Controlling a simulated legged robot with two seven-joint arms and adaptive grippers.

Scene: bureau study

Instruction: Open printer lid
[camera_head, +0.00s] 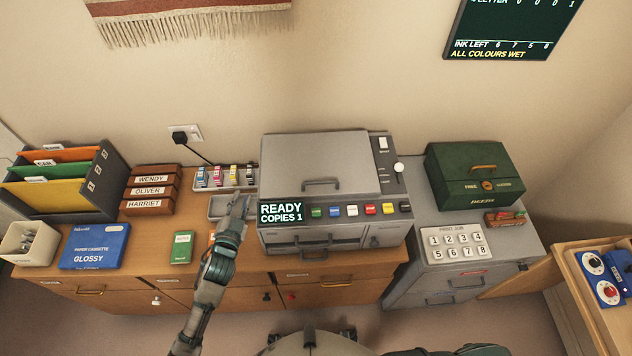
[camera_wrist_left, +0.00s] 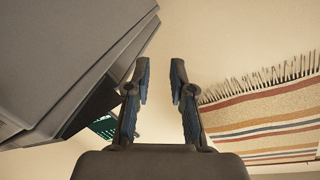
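The grey printer (camera_head: 384,236) stands on the wooden cabinet, and its display reads READY, COPIES 1. Its lid (camera_head: 318,160) lies flat and closed on top, with a handle (camera_head: 321,184) along its front edge. My left gripper (camera_head: 240,204) is at the printer's left front corner, beside the display and apart from the handle. In the left wrist view the left gripper (camera_wrist_left: 160,78) has its two fingers spread with nothing between them. A dark grey body, which seems to be the printer (camera_wrist_left: 70,60), fills the left of that view. My right gripper is not visible.
Ink cartridges (camera_head: 226,176) stand in a tray left of the printer. A grey tray (camera_head: 222,206) lies before them. A green metal box (camera_head: 474,175) stands right. Wall is behind.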

